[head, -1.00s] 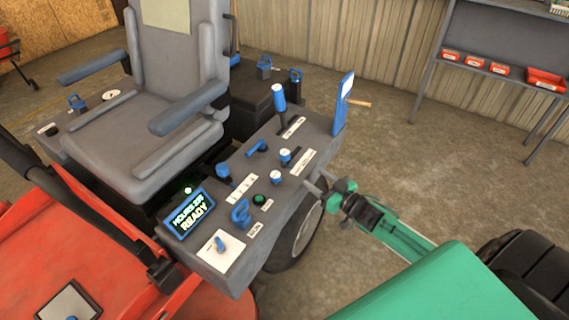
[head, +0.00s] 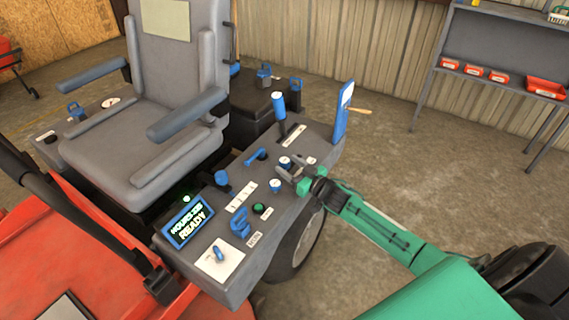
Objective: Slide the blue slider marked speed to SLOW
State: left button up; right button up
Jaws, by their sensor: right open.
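The grey control console (head: 215,277) beside the seat carries several blue controls. A tall blue lever (head: 279,108) stands at the far end next to a white strip. A blue knob (head: 222,178) sits by a white marked scale (head: 241,196). A blue handle (head: 241,222) stands near the front edge, with a small label beside it. The lettering is too small to read, so I cannot tell which control is marked speed. My left gripper is out of view.
A blue upright panel (head: 342,113) stands at the far right corner. Open floor (head: 390,160) lies to the right.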

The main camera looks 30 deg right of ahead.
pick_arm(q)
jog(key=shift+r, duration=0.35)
pick_arm(e)
jog(key=shift+x, duration=1.3)
